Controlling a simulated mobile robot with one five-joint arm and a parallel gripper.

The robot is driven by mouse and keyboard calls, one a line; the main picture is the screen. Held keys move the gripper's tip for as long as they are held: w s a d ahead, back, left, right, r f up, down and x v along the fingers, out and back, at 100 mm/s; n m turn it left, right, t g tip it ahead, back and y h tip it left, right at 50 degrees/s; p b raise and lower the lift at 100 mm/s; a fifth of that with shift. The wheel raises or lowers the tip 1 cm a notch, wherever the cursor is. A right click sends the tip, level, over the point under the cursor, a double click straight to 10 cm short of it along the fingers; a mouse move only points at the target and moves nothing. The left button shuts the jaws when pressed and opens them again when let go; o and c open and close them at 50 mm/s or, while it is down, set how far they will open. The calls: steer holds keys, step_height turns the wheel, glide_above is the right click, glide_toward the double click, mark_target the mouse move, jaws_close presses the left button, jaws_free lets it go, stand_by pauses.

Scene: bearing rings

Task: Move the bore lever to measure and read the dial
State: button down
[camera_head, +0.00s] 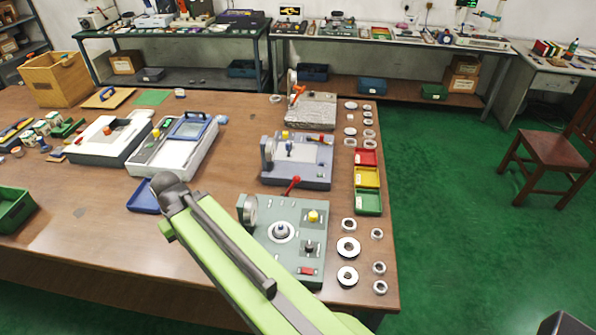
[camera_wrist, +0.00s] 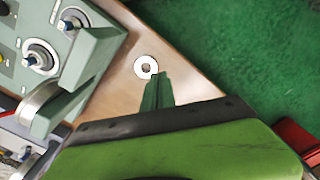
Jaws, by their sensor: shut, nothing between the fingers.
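A grey-green bench gauge (camera_head: 262,203) stands near the table's front right, with a round dial housing (camera_head: 249,210) seen from the side, its face unreadable. A red-knobbed lever (camera_head: 292,185) rises at its back edge. Its top carries a round seat (camera_head: 281,231), a yellow knob (camera_head: 313,216) and a red button (camera_head: 306,270). I cannot tell which lever is the bore lever. In the wrist view the gauge (camera_wrist: 103,50) is at left. My gripper (camera_wrist: 157,78) is shut and empty, beside the gauge over bare wood near a pale ring (camera_wrist: 140,72). The head view does not show it.
My arm crosses the gauge's left front in the head view. Behind it stand a blue-grey gauge (camera_head: 270,178) and a granite-like stand (camera_head: 310,122). Red, yellow and green bins (camera_head: 368,203) and several loose rings (camera_head: 348,247) line the right edge.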

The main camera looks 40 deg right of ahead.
steer(key=shift+r, duration=0.1)
steer(key=w+d+r+n+t+y, duration=0.1)
steer(key=w+d+n+t+y, duration=0.15)
steer(key=w, duration=0.35)
steer(key=d+r+m+t+y, duration=0.1)
steer(key=d+r+m+t, duration=0.1)
steer(key=d, duration=0.9)
steer(key=d+r+m+t+y, duration=0.1)
steer(key=d+m, duration=0.1)
steer(key=d, duration=1)
steer(key=s+d+m+t+h, duration=0.1)
steer(key=s+d+m, duration=0.2)
steer(key=s+d, duration=0.5)
steer(key=s+d+m+t+h, duration=0.1)
steer(key=s+d+m+h, duration=0.1)
steer(key=s+d, duration=0.7)
steer(key=d+r+m, duration=0.1)
steer(key=d, duration=0.6)
steer(key=shift+s+d, duration=0.25)
